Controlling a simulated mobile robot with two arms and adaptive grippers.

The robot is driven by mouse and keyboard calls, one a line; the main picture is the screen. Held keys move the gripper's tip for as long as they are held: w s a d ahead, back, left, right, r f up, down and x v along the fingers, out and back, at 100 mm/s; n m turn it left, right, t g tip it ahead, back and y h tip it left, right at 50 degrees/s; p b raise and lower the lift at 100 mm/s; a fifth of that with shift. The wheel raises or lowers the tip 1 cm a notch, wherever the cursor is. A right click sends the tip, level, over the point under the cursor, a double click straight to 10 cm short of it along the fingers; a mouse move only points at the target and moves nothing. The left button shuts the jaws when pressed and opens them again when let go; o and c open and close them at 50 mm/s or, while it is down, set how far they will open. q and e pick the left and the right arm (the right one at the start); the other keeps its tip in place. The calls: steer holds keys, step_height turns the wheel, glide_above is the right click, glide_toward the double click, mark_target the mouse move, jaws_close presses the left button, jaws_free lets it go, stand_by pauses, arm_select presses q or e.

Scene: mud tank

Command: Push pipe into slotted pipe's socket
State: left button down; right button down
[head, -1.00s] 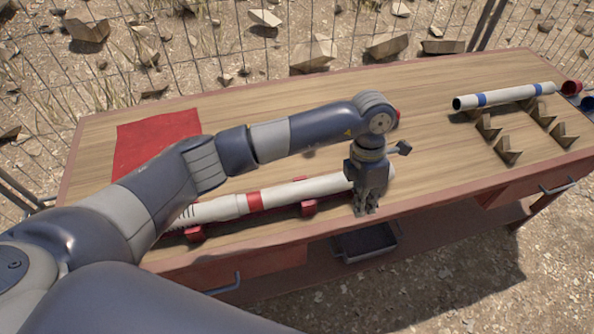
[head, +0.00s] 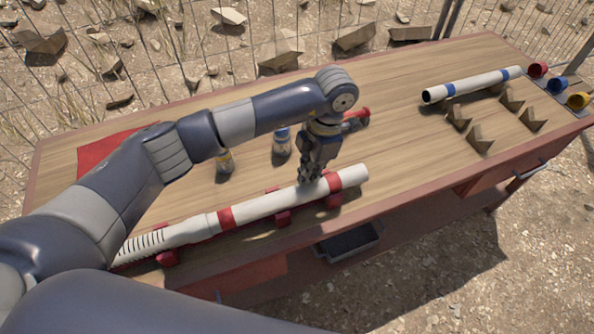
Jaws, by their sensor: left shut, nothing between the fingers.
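A white pipe (head: 275,203) with a red band near each end lies along the front of the table on red supports. To its left, in line with it, lies the white slotted pipe (head: 148,243), with dark slots. Its socket (head: 203,224) meets the pipe's left end, just left of the left red band. I cannot tell how deep the pipe sits in it. My left gripper (head: 311,175) is shut and empty, pointing down at the pipe's far side, left of the right red band. Whether it touches the pipe is unclear. My right gripper is not in view.
Two small bottles (head: 282,142) (head: 224,161) stand behind the pipe. A red cloth (head: 100,152) lies at the left. The table's front edge is close to the pipe.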

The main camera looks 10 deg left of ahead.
arm_select(q)
steer(key=p, duration=0.4)
glide_toward(267, 200)
steer(key=f, duration=0.1)
steer(key=a+f, duration=0.1)
steer(key=f, duration=0.3)
steer(key=shift+s+a+f, duration=0.1)
steer(key=shift+s+a, duration=0.1)
steer(key=shift+a, duration=0.1)
steer(key=shift+s+f+p, duration=0.15)
steer(key=shift+s+p, duration=0.05)
steer(key=shift+p, duration=0.35)
steer(key=shift+w+f+b, duration=0.1)
steer(key=shift+f+b, duration=0.5)
steer(key=shift+f, duration=0.25)
steer(key=shift+f, duration=0.15)
steer(key=shift+d+b, duration=0.3)
steer(key=shift+b, duration=0.35)
